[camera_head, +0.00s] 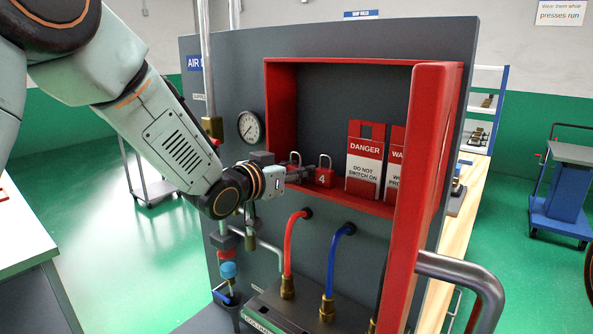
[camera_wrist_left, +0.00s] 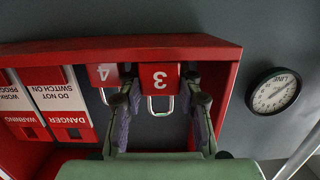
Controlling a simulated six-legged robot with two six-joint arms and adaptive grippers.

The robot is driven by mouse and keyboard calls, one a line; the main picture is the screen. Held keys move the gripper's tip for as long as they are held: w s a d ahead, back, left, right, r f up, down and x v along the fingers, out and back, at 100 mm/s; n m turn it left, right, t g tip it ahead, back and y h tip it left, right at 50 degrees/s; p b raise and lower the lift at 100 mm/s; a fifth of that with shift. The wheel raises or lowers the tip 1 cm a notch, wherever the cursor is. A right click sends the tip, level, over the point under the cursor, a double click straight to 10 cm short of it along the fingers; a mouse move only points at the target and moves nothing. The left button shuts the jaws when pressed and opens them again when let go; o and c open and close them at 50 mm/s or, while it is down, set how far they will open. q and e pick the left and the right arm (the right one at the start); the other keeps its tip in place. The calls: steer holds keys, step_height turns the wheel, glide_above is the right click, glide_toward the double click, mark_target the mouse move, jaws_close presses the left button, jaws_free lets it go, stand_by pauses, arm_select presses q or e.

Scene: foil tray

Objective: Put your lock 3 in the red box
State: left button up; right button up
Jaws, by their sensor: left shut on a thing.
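The red box (camera_head: 281,95) is an open-fronted cabinet on a grey panel, its red door swung out at the right. It also shows upside down in the wrist view (camera_wrist_left: 215,52). My left gripper (camera_head: 303,173) reaches into the box's lower left and is shut on red lock 3 (camera_wrist_left: 160,77), with a finger on either side of its body. In the head view, the gripper hides most of lock 3. Red lock 4 (camera_head: 325,178) is right beside it, on the box floor. I cannot tell whether lock 3 touches the floor. My right gripper is not in view.
A "DANGER" tag (camera_head: 364,165) and a "WARNING" tag (camera_head: 394,168) stand in the box, right of the locks. A pressure gauge (camera_head: 249,127) is left of the box. Red hose (camera_head: 289,245) and blue hose (camera_head: 331,265) hang below. The open door (camera_head: 418,190) blocks the right side.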

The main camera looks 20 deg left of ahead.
arm_select(q)
steer(key=shift+s+d+r, duration=0.15)
steer(key=shift+s+r, duration=0.05)
steer(key=shift+s, duration=0.5)
steer(key=shift+f, duration=0.15)
steer(key=o, duration=0.8)
steer(key=shift+w+f, duration=0.15)
steer(key=shift+w, duration=0.05)
steer(key=shift+c, duration=0.2)
steer(key=shift+o, duration=0.8)
steer(key=shift+w+f, duration=0.2)
steer(key=shift+w, duration=0.25)
steer(key=shift+s+r, duration=0.35)
steer(key=shift+s, duration=0.05)
steer(key=b+v, duration=0.1)
steer(key=v, duration=1)
steer(key=shift+s+a+b, duration=0.2)
steer(key=shift+a+b, duration=0.1)
steer(key=shift+b, duration=0.1)
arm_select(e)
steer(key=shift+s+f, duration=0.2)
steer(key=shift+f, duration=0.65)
